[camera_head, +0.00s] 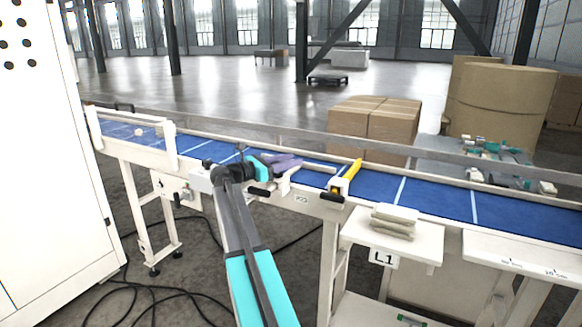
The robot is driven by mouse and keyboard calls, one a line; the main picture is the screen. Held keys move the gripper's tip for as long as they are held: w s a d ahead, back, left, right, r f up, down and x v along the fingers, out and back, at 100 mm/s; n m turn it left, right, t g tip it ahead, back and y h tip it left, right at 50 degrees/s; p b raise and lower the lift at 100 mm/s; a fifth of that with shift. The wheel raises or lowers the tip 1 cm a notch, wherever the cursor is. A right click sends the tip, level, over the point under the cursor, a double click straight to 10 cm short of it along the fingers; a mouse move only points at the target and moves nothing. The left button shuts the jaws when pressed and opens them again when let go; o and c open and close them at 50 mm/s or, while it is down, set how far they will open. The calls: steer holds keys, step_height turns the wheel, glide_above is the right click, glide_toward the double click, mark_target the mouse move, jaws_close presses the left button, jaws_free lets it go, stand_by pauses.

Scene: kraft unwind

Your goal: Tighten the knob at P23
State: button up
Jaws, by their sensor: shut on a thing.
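My arm reaches up from the bottom of the head view to the near side of the blue conveyor. My gripper (278,170) is at the conveyor's near edge, beside a pale bracket (287,181). It appears shut on the knob there, but the jaws and knob are small and partly hidden by my wrist. A black handle-like part (258,192) sticks out just below. A small label (301,198) is on the conveyor's side frame to the right; its text is too small to read surely. A purple-grey item (284,160) shows just behind the gripper.
The blue conveyor belt (432,196) runs across the view. A yellow-topped device (346,178) stands on its near rail, right of my gripper. A shelf marked L1 (424,240) holds stacked pale pieces (394,221). A white cabinet (55,150) stands at left; cables (150,292) lie on the floor.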

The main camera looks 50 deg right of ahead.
steer(key=shift+w+a+m+g+y+b, duration=0.1)
steer(key=shift+a+m+g+y+b, duration=0.15)
steer(key=shift+g+b, duration=0.2)
steer(key=shift+w+m+g+y+b, duration=0.15)
steer(key=shift+m+g+b, duration=0.2)
steer(key=shift+g, duration=0.2)
steer(key=shift+s+f, duration=0.1)
steer(key=shift+s, duration=0.1)
steer(key=o, duration=1.1)
steer(key=shift+w+f, duration=0.1)
steer(key=shift+f, duration=0.05)
steer(key=shift+c, duration=0.2)
steer(key=shift+s, duration=0.2)
steer(key=shift+a, duration=0.1)
steer(key=b+v, duration=0.2)
steer(key=v, duration=1.1)
steer(key=shift+w+a, duration=0.2)
steer(key=shift+w, duration=0.1)
